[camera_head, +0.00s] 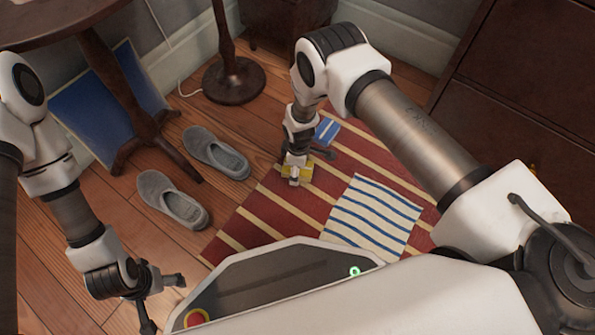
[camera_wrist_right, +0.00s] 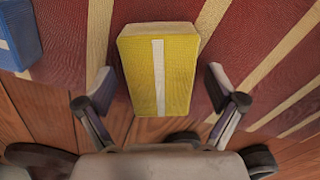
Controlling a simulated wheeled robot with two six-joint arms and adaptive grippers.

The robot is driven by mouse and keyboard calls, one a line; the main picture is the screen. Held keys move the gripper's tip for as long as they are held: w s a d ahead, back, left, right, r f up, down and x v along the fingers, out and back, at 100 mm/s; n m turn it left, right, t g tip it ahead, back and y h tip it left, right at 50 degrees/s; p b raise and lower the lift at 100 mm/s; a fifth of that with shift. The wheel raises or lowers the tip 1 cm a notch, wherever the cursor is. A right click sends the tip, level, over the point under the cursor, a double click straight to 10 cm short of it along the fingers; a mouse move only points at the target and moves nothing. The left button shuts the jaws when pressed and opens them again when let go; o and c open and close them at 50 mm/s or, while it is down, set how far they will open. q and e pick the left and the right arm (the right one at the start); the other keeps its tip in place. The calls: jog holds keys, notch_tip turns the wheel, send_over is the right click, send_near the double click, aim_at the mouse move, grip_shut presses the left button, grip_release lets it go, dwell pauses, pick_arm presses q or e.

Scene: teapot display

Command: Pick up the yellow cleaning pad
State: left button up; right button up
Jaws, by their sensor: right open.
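The yellow cleaning pad (camera_wrist_right: 178,80) is a small block with a white stripe on top and a pale side. It lies on the red rug in the right wrist view, between the fingers of my right gripper (camera_wrist_right: 160,100). Those fingers are open, one on each side, with gaps to the pad. In the head view the pad (camera_head: 308,171) shows partly behind my right gripper (camera_head: 296,180), which is directly over it. My left gripper (camera_head: 163,300) hangs empty at the lower left with its fingers spread apart.
A blue pad (camera_head: 327,131) with a pale stripe lies close by on the red striped rug (camera_head: 265,205); it also shows in the right wrist view (camera_wrist_right: 15,35). A striped cloth (camera_head: 372,215) lies nearer. Grey slippers (camera_head: 215,152), a lamp base (camera_head: 233,80) and a table leg (camera_head: 135,100) stand left.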

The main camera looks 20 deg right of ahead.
jog(key=shift+r, duration=0.15)
jog(key=c, duration=1.2)
notch_tip(320, 180, up, 10)
jog(key=p, duration=0.7)
jog(key=shift+r, duration=0.1)
